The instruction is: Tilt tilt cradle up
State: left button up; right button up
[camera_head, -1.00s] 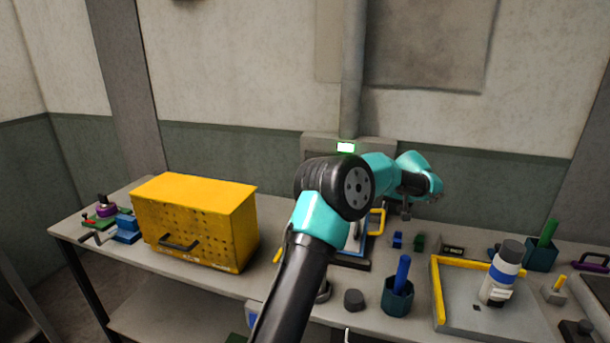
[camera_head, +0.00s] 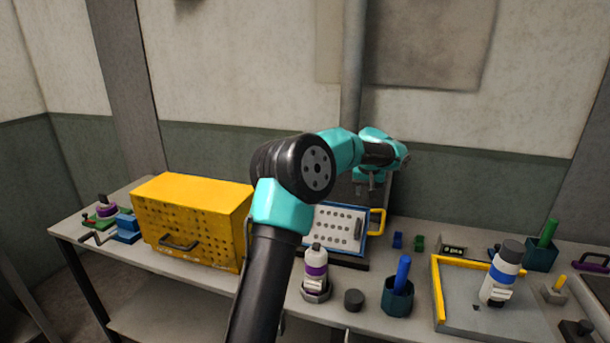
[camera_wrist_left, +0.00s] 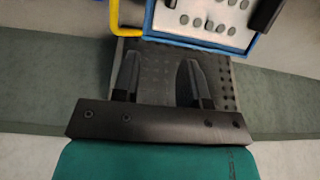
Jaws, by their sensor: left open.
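What I take for the tilt cradle is a blue-framed stand (camera_head: 365,243) on a dark base at the middle of the bench. It holds a white board (camera_head: 336,226) with rows of grey spots and has a yellow handle (camera_head: 378,221) at its right. The board leans back; the arm hides its left edge. My left gripper (camera_head: 366,184) hangs open and empty just above and behind the board's top edge. In the left wrist view, the open fingers (camera_wrist_left: 160,75) lie over a dark dotted plate (camera_wrist_left: 163,88), apart from the blue frame (camera_wrist_left: 180,41) and yellow handle (camera_wrist_left: 114,16).
A yellow perforated box (camera_head: 195,220) stands to the left. A purple-banded bottle (camera_head: 315,268), a dark round piece (camera_head: 354,300) and a cup (camera_head: 397,298) with a blue stick are in front. A yellow-edged tray (camera_head: 460,310) carrying a bottle (camera_head: 501,275) is at right.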

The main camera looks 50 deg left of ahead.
pick_arm(q)
jog(key=s+a+r+t+h, duration=0.1)
jog(key=s+a+r, duration=0.1)
jog(key=s+a, duration=0.4)
jog(key=s+a+r+t+h, duration=0.2)
jog(key=s+a+r, duration=0.1)
jog(key=s+a, duration=0.4)
jog(key=shift+s+a, duration=0.15)
jog(key=shift+a, duration=0.8)
